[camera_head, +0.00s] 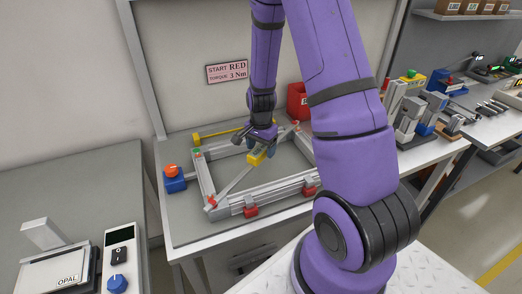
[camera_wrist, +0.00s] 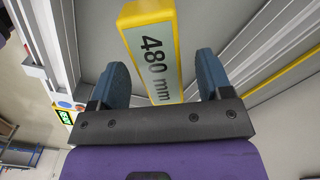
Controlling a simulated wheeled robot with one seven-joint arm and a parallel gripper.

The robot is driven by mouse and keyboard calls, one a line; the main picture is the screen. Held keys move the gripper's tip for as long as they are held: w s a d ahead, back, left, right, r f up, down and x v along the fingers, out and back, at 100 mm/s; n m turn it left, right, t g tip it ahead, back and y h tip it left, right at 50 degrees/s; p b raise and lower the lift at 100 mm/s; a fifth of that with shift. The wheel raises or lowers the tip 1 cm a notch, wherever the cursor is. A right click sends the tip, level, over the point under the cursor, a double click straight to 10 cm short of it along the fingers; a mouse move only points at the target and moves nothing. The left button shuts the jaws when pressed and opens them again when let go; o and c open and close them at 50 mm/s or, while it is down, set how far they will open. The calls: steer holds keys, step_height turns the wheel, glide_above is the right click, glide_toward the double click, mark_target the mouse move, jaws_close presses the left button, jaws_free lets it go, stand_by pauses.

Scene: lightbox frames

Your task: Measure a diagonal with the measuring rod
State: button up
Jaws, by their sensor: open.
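The measuring rod (camera_head: 236,181) lies diagonally across the light metal frame (camera_head: 272,193) on the bench, from the near left corner towards the far right one. Its far end is partly hidden by my arm. Its yellow display box (camera_head: 257,157) sits mid-rod and reads 480 mm in the wrist view (camera_wrist: 152,55). My gripper (camera_head: 262,140) is at the display box. In the wrist view my gripper (camera_wrist: 163,78) is open, one blue finger on each side of the box, with gaps visible.
A sign (camera_head: 227,71) on the back panel reads START RED, TORQUE 3 Nm. A blue box with an orange-red knob (camera_head: 174,180) stands left of the frame. A yellow bar (camera_head: 216,132) lies behind it. A red bin (camera_head: 297,101) and several tools stand right.

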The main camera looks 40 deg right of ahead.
step_height(320, 180, up, 9)
steer(key=shift+r, duration=0.25)
steer(key=s+a+r+n+t, duration=0.1)
steer(key=s+a+r+n, duration=0.3)
steer(key=r, duration=0.5)
steer(key=s+a+r+n+t, duration=0.2)
steer(key=s+a+r+n, duration=0.15)
steer(key=r, duration=0.45)
steer(key=s+a+r+n+t, duration=0.1)
steer(key=s+a+r+n, duration=0.2)
steer(key=s, duration=0.4)
steer(key=s+a+r+n+t, duration=0.1)
steer(key=s+a+r+n, duration=0.2)
steer(key=s+r, duration=0.3)
steer(key=shift+s+n, duration=0.5)
steer(key=shift+n, duration=0.05)
